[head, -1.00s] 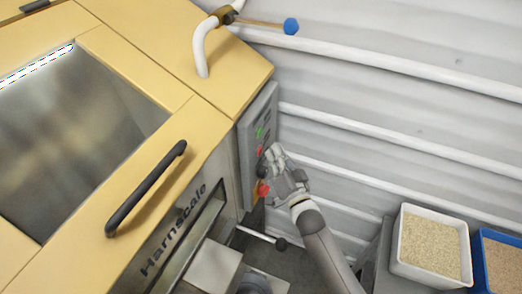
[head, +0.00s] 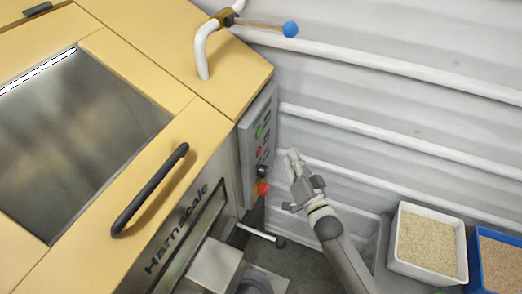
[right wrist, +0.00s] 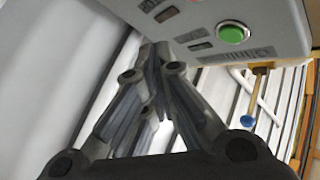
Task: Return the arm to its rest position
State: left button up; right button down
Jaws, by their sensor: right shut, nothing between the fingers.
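My right gripper (head: 292,163) is in the head view, to the right of the hopper machine's control panel (head: 259,143) and apart from it. Its fingers are shut with nothing between them. In the right wrist view the closed fingers (right wrist: 152,60) fill the middle, and the panel (right wrist: 215,25) with its green button (right wrist: 232,34) shows beyond them. In the head view the panel carries a green button (head: 260,132), a dark knob (head: 262,170) and a red knob (head: 263,187). My left gripper is not in view.
The yellow hopper machine (head: 205,130) with a black handle (head: 150,188) fills the left. A lever with a blue ball (head: 290,29) sticks out above. A white bin (head: 398,262) and a blue bin (head: 476,270) of grain stand at the lower right. A ribbed wall (head: 400,90) lies behind.

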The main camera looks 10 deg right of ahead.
dwell(0.5)
jog(key=s+d+f+n+g+h, duration=0.1)
jog(key=s+f+g, duration=0.3)
jog(key=f, duration=0.7)
jog(key=s+f+n+g+h+b, duration=0.1)
jog(key=s+f+g, duration=0.1)
jog(key=s+f, duration=0.75)
jog(key=s+d+f+n+g+h, duration=0.1)
jog(key=s+f+g, duration=0.2)
jog(key=f, duration=1)
jog(key=s+d+f+n+g, duration=0.1)
jog(key=s+f+g, duration=0.2)
jog(key=s, duration=0.8)
jog(key=s+f+n+g, duration=0.2)
jog(key=s+f+g, duration=0.1)
jog(key=s+f, duration=0.5)
jog(key=s+d+f+n+g+b, duration=0.1)
jog(key=s+f+g, duration=0.2)
jog(key=s, duration=1.1)
notch_tip(320, 180, down, 3)
jog(key=shift+d+f+n+h, duration=0.2)
jog(key=shift+d+n+h, duration=0.1)
jog(key=shift+d+h, duration=0.1)
